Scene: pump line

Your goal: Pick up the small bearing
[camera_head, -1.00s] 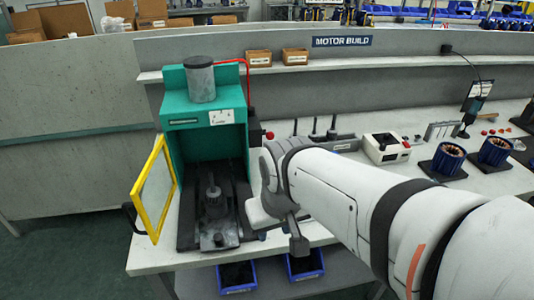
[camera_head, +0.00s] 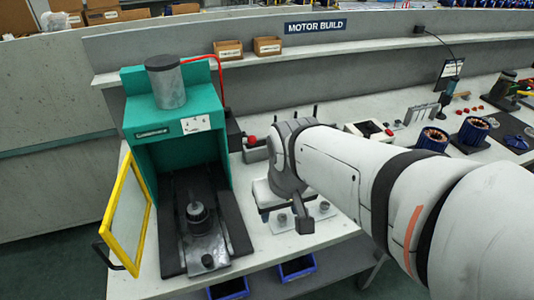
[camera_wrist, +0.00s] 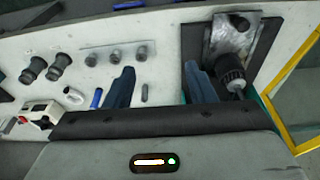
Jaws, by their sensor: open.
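Several small grey round parts stand in a row on the bench; two show below my arm in the head view, a left one (camera_head: 281,218) and a right one (camera_head: 324,206). The wrist view shows a row of three, left (camera_wrist: 87,58), middle (camera_wrist: 115,55) and right (camera_wrist: 141,51). I cannot tell for sure which is the small bearing. My gripper (camera_wrist: 158,80) is open with nothing between its fingers. In the wrist view the row lies beyond the left finger. In the head view my wrist hides part of the bench there.
The green press (camera_head: 178,130) stands at left with its yellow-framed guard (camera_head: 127,215) swung open. Its fixture (camera_head: 197,213) lies close to my right finger in the wrist view. Stators (camera_head: 473,132) and a white box (camera_head: 369,131) stand at right. Blue bins (camera_head: 297,267) sit below the bench.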

